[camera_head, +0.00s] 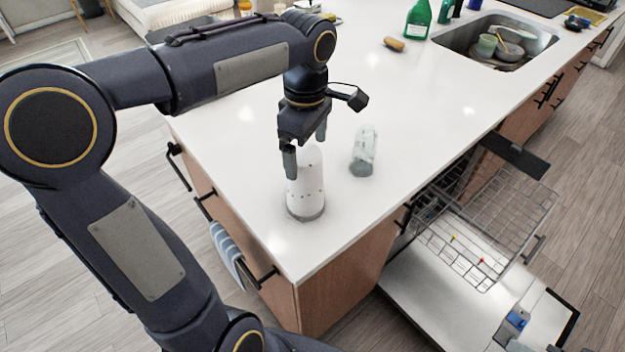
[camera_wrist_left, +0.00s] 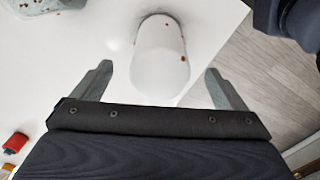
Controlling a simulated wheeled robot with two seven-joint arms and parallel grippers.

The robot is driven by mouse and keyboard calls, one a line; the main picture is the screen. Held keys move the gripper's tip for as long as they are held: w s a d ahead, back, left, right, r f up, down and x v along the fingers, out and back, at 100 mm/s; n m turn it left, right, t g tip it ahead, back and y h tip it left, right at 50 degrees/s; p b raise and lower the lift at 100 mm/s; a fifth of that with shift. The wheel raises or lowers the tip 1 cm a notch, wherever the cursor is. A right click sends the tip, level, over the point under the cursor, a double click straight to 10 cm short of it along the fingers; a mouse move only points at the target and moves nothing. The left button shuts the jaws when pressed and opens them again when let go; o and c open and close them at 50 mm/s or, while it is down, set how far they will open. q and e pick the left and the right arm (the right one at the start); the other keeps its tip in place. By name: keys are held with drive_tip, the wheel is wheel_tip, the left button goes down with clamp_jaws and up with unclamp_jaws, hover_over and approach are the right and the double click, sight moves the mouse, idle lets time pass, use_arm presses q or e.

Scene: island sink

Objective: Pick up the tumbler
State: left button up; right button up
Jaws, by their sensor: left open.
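The likely tumbler is a white, rounded-top vessel (camera_head: 306,188) with small dark spots and a grey base. It stands upright near the counter's front corner. It also shows in the left wrist view (camera_wrist_left: 160,60), between and ahead of the fingers. My left gripper (camera_head: 305,147) is open above it, with its fingers pointing down and spread to either side of its top. In the left wrist view, gaps show between the vessel and both fingers (camera_wrist_left: 158,78). My right gripper is not in view.
A cloudy glass-like vessel (camera_head: 364,148) stands close to the right. Farther back are a brown object (camera_head: 394,44), a green bottle (camera_head: 418,20) and a sink (camera_head: 455,38) holding dishes. A dishwasher rack (camera_head: 490,225) is pulled out below the counter (camera_head: 430,110), whose middle is mostly clear.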

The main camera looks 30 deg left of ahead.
sight(305, 182)
use_arm(q)
drive_tip(key=f, duration=0.6)
drive_tip(key=shift+a, duration=0.25)
drive_tip(key=c, duration=1.3)
drive_tip(key=shift+o, duration=0.2)
drive_tip(key=shift+r, duration=0.1)
